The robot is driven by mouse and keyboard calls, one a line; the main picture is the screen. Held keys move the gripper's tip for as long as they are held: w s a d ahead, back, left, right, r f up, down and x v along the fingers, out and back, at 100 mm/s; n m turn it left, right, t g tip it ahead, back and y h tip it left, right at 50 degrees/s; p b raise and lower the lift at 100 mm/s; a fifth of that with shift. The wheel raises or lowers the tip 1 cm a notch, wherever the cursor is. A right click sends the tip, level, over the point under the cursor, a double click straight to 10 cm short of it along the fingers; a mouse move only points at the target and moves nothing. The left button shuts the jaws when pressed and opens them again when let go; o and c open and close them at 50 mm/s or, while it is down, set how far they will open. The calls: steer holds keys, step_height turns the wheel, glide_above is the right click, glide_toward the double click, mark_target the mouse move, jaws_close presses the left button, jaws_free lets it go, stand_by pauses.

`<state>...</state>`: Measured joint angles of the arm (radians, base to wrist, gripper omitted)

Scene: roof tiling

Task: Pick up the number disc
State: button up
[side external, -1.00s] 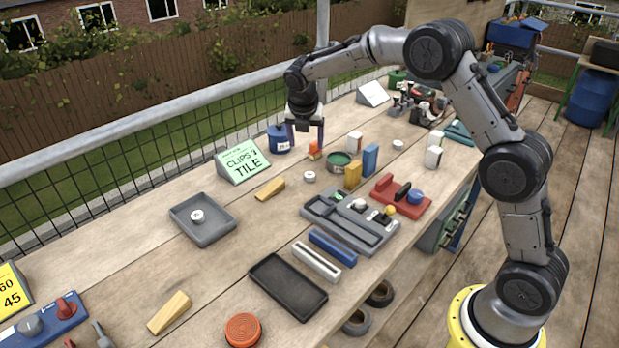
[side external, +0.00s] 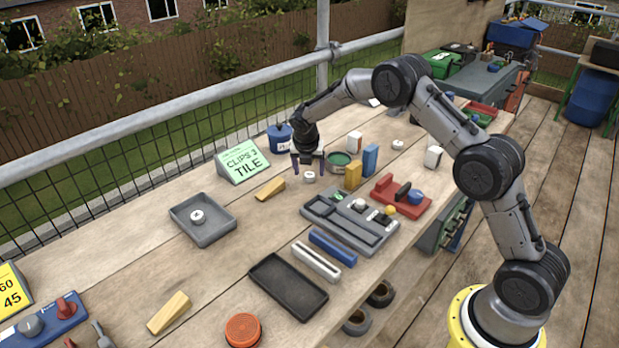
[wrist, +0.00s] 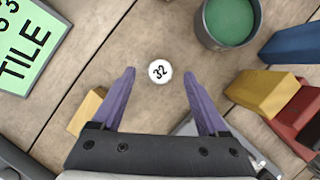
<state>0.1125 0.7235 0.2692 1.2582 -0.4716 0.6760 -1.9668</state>
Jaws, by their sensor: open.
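A small white number disc (wrist: 160,71) marked 32 lies flat on the wooden bench. It also shows in the side external view (side external: 310,177), just below my gripper (side external: 308,168). In the wrist view my gripper (wrist: 159,77) is open and empty, with its purple fingers on either side of the disc in the picture. The fingers do not appear to touch it. Another white disc (side external: 197,216) sits in a grey tray (side external: 184,234), and one more (side external: 398,145) lies farther back; their markings are too small to read.
A green cup (wrist: 213,40) stands close by at the upper right of the wrist view. A yellow block (wrist: 262,91) is on the right and a yellow wedge (wrist: 87,108) is beside the left finger. A green sign (side external: 243,161) stands on the left.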

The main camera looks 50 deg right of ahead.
steer(key=shift+x, duration=0.95)
jaws_close()
